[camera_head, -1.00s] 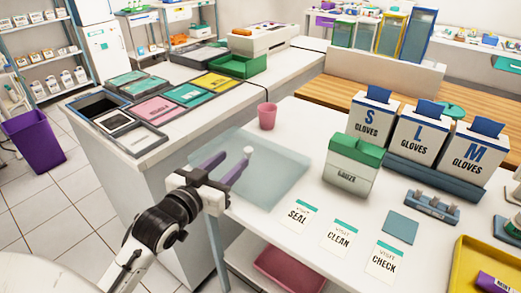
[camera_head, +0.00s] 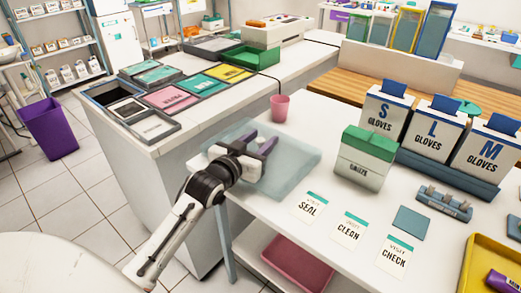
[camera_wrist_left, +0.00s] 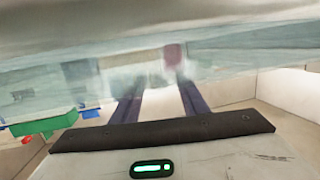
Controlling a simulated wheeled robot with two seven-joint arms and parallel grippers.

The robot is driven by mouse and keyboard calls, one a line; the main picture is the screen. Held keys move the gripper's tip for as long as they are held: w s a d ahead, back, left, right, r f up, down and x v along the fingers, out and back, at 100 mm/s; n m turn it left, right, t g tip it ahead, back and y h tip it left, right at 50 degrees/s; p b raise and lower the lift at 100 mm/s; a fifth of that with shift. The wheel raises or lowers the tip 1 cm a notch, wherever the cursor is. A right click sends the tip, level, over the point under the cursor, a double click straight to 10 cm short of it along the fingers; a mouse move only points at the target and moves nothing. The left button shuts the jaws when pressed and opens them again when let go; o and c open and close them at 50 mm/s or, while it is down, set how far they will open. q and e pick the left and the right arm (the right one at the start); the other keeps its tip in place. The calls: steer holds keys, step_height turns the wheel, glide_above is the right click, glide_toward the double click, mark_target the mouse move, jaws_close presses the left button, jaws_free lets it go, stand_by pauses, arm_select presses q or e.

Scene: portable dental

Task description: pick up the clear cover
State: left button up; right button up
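The clear cover (camera_head: 293,172) is a flat, translucent bluish sheet at the left end of the white table. It also fills much of the upper left wrist view (camera_wrist_left: 70,65), where it is blurred. My left gripper (camera_head: 260,143) is over the cover, with its two purple fingers pointing toward the back of the table. In the left wrist view the fingers (camera_wrist_left: 162,90) stand apart, with a pale, blurred patch between their tips. The cover's white knob is not clear in the head view. Whether the fingers touch it cannot be told. My right gripper is out of view.
A pink cup (camera_head: 280,108) stands just behind the cover. A green-topped gauze box (camera_head: 366,160) is to its right, with glove boxes (camera_head: 430,130) beyond. Cards, including SEAL (camera_head: 312,207), lie in front. A side counter with coloured trays (camera_head: 170,98) is at left.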

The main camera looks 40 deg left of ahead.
arm_select(q)
jaws_close()
steer(key=shift+r, duration=0.1)
